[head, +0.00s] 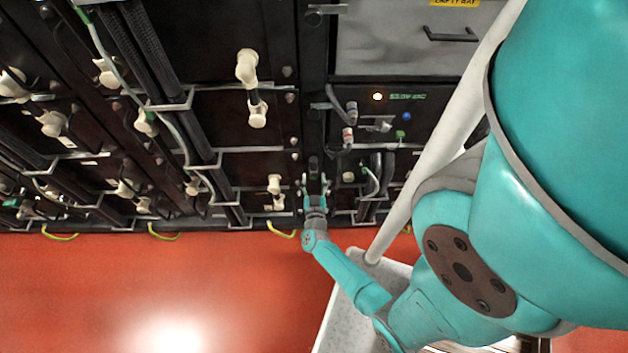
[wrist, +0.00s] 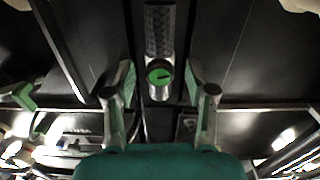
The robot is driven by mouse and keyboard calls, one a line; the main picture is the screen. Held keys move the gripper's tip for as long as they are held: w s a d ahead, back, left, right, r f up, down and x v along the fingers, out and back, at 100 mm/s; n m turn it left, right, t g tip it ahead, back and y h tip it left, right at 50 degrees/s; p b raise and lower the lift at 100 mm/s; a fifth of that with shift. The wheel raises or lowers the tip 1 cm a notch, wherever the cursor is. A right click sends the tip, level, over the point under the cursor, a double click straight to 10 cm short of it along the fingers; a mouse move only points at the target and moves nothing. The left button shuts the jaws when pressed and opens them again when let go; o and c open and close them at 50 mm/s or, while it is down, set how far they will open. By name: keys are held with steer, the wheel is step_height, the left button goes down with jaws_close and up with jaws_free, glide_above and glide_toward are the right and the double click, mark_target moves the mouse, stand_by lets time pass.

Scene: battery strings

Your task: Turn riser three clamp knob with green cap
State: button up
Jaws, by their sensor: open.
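The clamp knob with a green cap (wrist: 159,76) shows in the wrist view, between and a little beyond my fingertips. The cap is round and bright green with a dark pointer mark. It sits at the end of a dark knurled cylinder. My gripper (wrist: 163,95) is open, with one finger on each side of the knob and visible gaps. In the head view my gripper (head: 314,184) is at the low part of the dark rack post, around a small dark knob (head: 314,164). The green cap cannot be made out in the head view.
Black battery modules with cream connectors (head: 247,66) stand left of the post. Grey brackets and thick cables (head: 375,172) are close by. The orange floor (head: 150,290) is clear at lower left.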

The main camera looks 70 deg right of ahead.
jaws_close()
steer(key=shift+m, duration=0.3)
steer(key=m, duration=0.9)
steer(key=shift+m, duration=0.4)
steer(key=m, duration=1)
steer(key=shift+r, duration=0.1)
steer(key=shift+m, duration=0.3)
